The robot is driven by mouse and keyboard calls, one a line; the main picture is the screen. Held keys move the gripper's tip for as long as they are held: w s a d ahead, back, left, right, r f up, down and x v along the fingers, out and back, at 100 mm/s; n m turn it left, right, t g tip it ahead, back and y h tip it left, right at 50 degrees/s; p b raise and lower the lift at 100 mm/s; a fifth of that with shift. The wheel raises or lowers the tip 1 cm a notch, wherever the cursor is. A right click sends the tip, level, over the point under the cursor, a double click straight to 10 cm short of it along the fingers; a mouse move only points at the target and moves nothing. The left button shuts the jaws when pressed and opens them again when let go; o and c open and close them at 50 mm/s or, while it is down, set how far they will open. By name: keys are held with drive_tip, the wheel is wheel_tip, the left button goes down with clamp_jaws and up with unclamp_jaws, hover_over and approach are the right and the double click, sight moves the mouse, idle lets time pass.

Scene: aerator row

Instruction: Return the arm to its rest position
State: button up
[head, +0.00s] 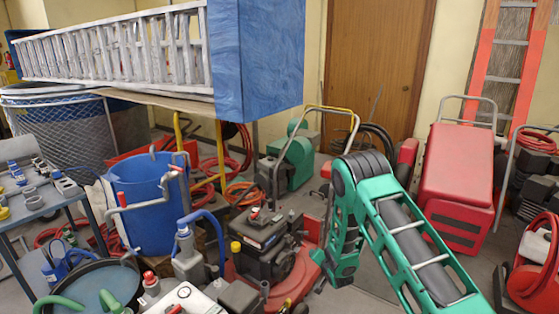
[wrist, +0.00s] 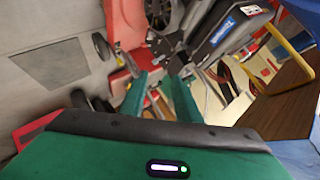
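My green arm (head: 415,245) rises from the lower right of the head view, bends at a dark-banded joint, and its far part hangs down in front of the red machine. The end near my gripper is small there and its fingers cannot be made out. In the wrist view my gripper (wrist: 158,88) shows two green fingers standing apart with a gap between them. Nothing is held between them. Beyond them lie red and dark machine parts, blurred and tilted, and no contact shows.
A red mower-like machine with a black engine (head: 268,245) stands close left of my arm. A red wheeled box (head: 460,180) stands to the right. A blue bin (head: 150,210) and a workbench (head: 40,205) are at left. A brown door (head: 380,60) is behind.

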drive_tip(key=s+d+r+g+h, duration=0.2)
drive_tip(key=s+d+r+h, duration=0.1)
drive_tip(key=d+r, duration=1)
drive_tip(key=s+d+r+g+h, duration=0.1)
drive_tip(key=s+d+r+g, duration=0.3)
drive_tip(key=s+d+r, duration=0.8)
drive_tip(key=s+d+r+g, duration=0.1)
drive_tip(key=s+r, duration=0.2)
drive_tip(key=s, duration=0.3)
drive_tip(key=s+r+n+g, duration=0.1)
drive_tip(key=s+r, duration=0.1)
drive_tip(key=s, duration=0.5)
drive_tip(key=s+d+r+g, duration=0.1)
drive_tip(key=s+r, duration=0.2)
drive_tip(key=s, duration=0.3)
drive_tip(key=s+a+r+g+y, duration=0.1)
drive_tip(key=s+r, duration=0.1)
drive_tip(key=s, duration=0.8)
drive_tip(key=s+a+r+g+y, duration=0.1)
drive_tip(key=s+a, duration=0.1)
drive_tip(key=s, duration=0.9)
drive_tip(key=shift+s+r+n, duration=0.25)
drive_tip(key=shift+r+n, duration=0.15)
